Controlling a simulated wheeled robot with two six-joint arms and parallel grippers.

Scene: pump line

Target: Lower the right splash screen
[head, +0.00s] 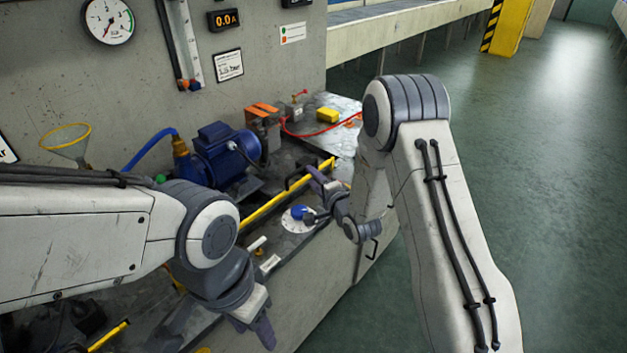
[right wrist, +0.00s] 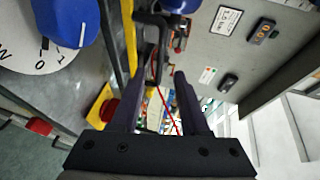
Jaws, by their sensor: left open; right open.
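The right splash screen shows as a yellow-edged bar (head: 262,208) running along the bench front, with a black handle (head: 297,181) near its far end. In the right wrist view, the yellow edge (right wrist: 129,38) and the black handle (right wrist: 151,22) lie ahead of the fingers. The screen's pane is hard to make out. My right gripper (head: 312,196) is open and empty, close to the handle; I see no contact. It also shows in the right wrist view (right wrist: 158,95). My left gripper (head: 262,325) hangs low at the front, apart from the right screen, its jaws partly hidden.
A blue knob (head: 300,212) on a white dial sits right beside my right gripper. A blue pump motor (head: 222,152) stands behind the bar. Another yellow bar (head: 108,337) is at the lower left. A yellow box (head: 327,115) and red cable lie farther back. Floor at right is clear.

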